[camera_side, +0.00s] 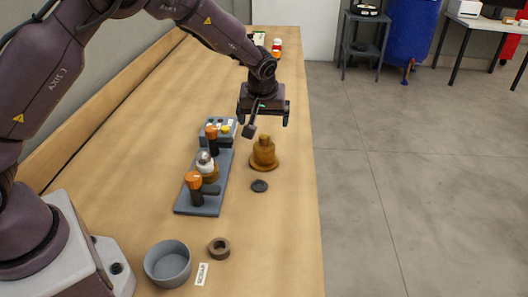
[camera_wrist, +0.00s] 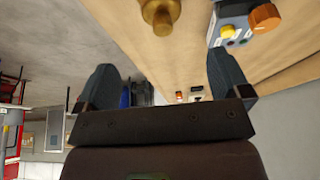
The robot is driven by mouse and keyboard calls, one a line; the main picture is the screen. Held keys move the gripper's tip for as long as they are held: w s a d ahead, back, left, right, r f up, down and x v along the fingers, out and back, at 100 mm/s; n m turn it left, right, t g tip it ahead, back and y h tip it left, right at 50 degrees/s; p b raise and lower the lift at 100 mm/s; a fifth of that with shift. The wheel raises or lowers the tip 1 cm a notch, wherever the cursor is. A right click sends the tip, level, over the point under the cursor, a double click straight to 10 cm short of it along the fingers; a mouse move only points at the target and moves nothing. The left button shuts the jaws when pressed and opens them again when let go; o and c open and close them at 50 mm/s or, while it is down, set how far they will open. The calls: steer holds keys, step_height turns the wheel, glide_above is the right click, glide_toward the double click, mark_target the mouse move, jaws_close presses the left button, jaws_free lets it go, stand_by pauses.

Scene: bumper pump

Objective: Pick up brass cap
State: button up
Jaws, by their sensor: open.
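The brass cap (camera_side: 263,152) stands upright on the wooden table, a stepped piece with a wide flange at its base and a narrower knob on top. It also shows at the top edge of the wrist view (camera_wrist: 160,14), partly cut off. My gripper (camera_side: 267,126) is open and empty, above the cap and apart from it. In the wrist view both fingers of my gripper (camera_wrist: 161,82) are spread, with nothing between them.
Left of the cap is a grey fixture plate (camera_side: 185,209) with orange-knobbed clamps and a silver-topped part. A button box (camera_side: 229,139) stands behind it. A black ring (camera_side: 260,186), a brown ring (camera_side: 219,248) and a grey bowl (camera_side: 167,267) lie nearer. The table's right edge is close.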

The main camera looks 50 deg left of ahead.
mark_target(264, 138)
steer(key=x, duration=1.2)
steer(key=shift+a+f, duration=0.2)
steer(key=shift+f, duration=0.1)
steer(key=c, duration=1.1)
steer(key=shift+c, duration=0.2)
steer(key=shift+r, duration=0.15)
